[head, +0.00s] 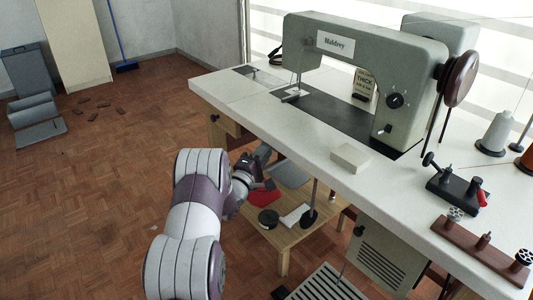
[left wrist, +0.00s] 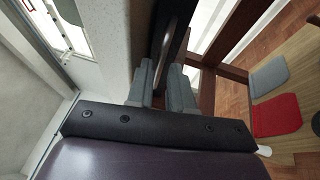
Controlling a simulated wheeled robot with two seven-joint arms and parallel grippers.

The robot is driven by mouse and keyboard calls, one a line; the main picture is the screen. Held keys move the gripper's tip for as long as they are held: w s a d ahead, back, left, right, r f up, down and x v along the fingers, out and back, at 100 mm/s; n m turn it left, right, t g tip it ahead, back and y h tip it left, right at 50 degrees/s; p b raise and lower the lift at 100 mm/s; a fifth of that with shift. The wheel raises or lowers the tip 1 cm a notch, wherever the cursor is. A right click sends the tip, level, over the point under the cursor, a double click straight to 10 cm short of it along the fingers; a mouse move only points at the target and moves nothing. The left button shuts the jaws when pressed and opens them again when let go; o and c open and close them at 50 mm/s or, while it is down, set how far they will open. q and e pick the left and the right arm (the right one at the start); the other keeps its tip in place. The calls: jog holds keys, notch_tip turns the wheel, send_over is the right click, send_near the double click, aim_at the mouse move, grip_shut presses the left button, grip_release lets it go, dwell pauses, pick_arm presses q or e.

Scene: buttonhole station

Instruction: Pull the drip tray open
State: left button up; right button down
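I cannot make out the drip tray with certainty in the head view; the underside of the machine table is hidden there. In the left wrist view, a long dark bar-like part (left wrist: 168,42) with a glossy brown edge runs between my left gripper's fingers, and I cannot tell whether it belongs to the tray. My left gripper (head: 262,154) is low beside the table's front edge, above the low wooden table. In the left wrist view its grey fingers (left wrist: 162,84) stand a narrow gap apart on either side of the dark part; contact is unclear. My right gripper is out of view.
The white machine table (head: 245,105) carries the sewing machine (head: 365,42). A wooden drawer (head: 226,124) hangs under its left end. The low wooden table (head: 283,238) holds a red pad (head: 264,196) and a black spool (head: 268,219). Floor at left is mostly free.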

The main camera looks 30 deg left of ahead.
pick_arm(q)
jog(key=shift+w+r, duration=0.2)
jog(key=shift+w, duration=0.65)
grip_shut()
dwell(0.8)
